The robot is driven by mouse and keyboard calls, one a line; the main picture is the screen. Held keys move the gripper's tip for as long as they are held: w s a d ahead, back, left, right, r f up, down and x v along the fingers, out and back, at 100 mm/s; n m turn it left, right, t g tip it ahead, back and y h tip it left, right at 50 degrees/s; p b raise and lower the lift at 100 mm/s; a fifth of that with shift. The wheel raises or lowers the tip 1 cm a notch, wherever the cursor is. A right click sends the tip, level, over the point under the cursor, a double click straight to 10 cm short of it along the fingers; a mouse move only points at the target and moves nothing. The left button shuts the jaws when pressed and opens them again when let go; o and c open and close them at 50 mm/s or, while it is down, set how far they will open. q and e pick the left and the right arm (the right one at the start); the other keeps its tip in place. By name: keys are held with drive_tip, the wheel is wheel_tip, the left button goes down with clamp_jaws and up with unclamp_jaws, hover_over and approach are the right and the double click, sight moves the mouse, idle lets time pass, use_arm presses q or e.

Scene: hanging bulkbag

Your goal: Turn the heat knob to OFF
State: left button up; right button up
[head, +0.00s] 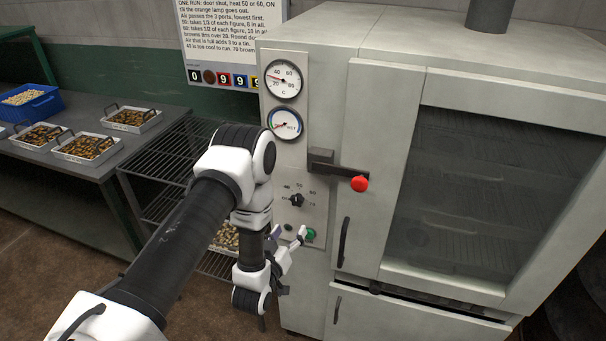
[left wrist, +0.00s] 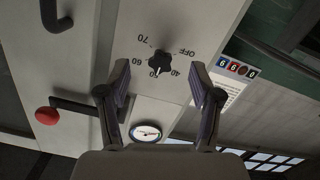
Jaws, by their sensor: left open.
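The black heat knob (head: 297,200) is on the oven's pale control panel, below the two gauges. In the left wrist view the knob (left wrist: 160,63) shows upside down, with OFF, 40, 50, 60 and 70 marked around it. Its white pointer mark appears to face 50. My left gripper (head: 290,236) is open in front of the panel, low near the knob. In the left wrist view its fingers (left wrist: 159,82) stand apart on either side of the knob's line, empty; contact with the knob is not visible. My right gripper is not in view.
A green button (head: 310,234) is below the knob. The door handle with a red ball (head: 359,184) sticks out to the right. Two gauges (head: 284,81) are above. A wire rack (head: 160,170) and a table with trays (head: 88,147) stand at left.

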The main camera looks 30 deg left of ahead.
sight(296, 202)
use_arm(q)
drive_tip(key=shift+t+y, duration=0.3)
drive_tip(key=shift+t, duration=0.2)
drive_tip(key=w+a+r, duration=0.1)
drive_tip(key=w, duration=0.1)
drive_tip(key=w+r+p, duration=0.1)
drive_tip(key=w, duration=0.2)
drive_tip(key=w+a+p, duration=0.1)
drive_tip(key=w, duration=0.1)
drive_tip(key=shift+w+a+r, duration=0.35)
drive_tip(key=shift+r, duration=0.05)
drive_tip(key=shift+w+a, duration=0.15)
drive_tip(key=shift+w, duration=0.1)
drive_tip(key=shift+a+f, duration=0.15)
drive_tip(key=shift+f, duration=0.05)
drive_tip(key=c, duration=1.2)
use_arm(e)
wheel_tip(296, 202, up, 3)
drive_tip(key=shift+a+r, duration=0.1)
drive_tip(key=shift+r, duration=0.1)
